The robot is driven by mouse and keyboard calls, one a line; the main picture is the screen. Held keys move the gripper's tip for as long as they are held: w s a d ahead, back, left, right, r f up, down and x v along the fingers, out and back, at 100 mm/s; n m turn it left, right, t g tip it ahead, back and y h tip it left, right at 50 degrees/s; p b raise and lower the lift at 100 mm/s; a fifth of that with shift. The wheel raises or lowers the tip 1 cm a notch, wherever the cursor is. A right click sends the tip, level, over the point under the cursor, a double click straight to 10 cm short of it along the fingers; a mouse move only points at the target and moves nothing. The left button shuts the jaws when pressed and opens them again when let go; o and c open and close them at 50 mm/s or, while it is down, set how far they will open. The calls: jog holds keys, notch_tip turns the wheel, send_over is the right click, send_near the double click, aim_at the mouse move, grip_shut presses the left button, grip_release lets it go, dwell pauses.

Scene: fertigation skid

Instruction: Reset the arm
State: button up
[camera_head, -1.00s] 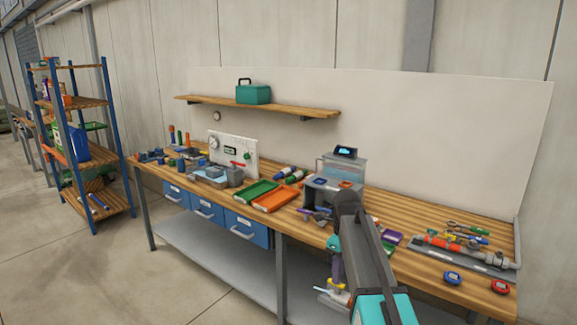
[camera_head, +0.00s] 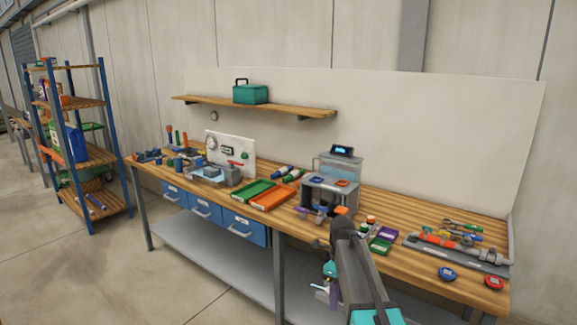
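My arm (camera_head: 358,265) rises from the bottom of the head view, in front of the bench's front edge. Its far end bends down beside the edge. My gripper (camera_head: 326,291) hangs there, small and partly behind the arm, with purple and white parts near it. I cannot tell whether its fingers are open or shut, or whether it holds anything.
A blue-posted shelf rack (camera_head: 103,130) stands left. Floor is clear at front left.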

jog(key=s+f+n+g, duration=0.1)
jog(key=s+f+g, duration=0.1)
jog(key=s+f, duration=0.95)
jog(key=s+f+n+g, duration=0.2)
jog(key=s+f, duration=0.6)
jog(key=f, duration=0.6)
jog(key=s+f+n, duration=0.6)
jog(key=s+n, duration=0.5)
jog(key=s+d+f+n, duration=0.1)
jog(key=s+f+n, duration=0.5)
jog(key=s+n, duration=0.5)
jog(key=shift+s+d+f, duration=0.2)
jog(key=shift+s+f, duration=0.1)
jog(key=shift+s, duration=0.45)
